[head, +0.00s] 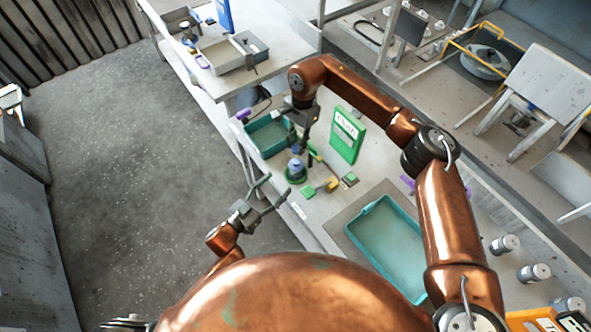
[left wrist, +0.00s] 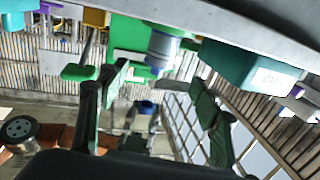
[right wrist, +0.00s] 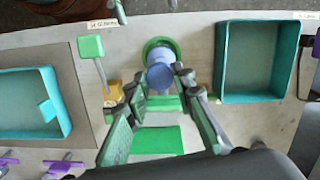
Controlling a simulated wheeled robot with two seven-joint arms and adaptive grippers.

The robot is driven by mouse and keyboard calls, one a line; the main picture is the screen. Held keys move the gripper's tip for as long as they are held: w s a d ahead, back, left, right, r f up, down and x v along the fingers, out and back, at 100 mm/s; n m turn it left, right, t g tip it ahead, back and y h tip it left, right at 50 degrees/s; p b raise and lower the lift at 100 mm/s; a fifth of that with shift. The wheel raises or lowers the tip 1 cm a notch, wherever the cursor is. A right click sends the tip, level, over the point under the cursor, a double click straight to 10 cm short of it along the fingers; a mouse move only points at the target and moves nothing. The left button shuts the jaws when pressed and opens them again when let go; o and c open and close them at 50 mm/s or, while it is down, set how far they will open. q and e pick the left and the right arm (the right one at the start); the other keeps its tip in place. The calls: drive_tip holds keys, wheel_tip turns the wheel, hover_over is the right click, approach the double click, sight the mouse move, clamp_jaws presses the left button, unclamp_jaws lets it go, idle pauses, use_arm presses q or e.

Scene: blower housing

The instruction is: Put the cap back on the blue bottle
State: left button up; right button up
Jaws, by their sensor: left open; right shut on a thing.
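The blue bottle (head: 296,166) stands in a round green holder (head: 293,177) on the bench. It also shows in the left wrist view (left wrist: 162,52), which is upside down. My right gripper (head: 301,142) is shut on the blue cap (left wrist: 147,107), above the bottle. The left wrist view shows a gap between cap and bottle. In the right wrist view the cap (right wrist: 160,76) sits between the fingertips and partly hides the bottle. My left gripper (head: 268,192) is open and empty, off the bench's front edge, left of and below the bottle in the head view.
A teal bin (head: 268,138) stands behind and left of the bottle. A green box (head: 346,136) stands to its right. Green and yellow pieces (head: 331,185) lie close by. A larger teal tray (head: 388,245) lies farther right. Open floor lies left of the bench.

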sight(291, 171)
use_arm(q)
drive_tip(key=x, duration=1.1)
clamp_jaws()
idle(0.6)
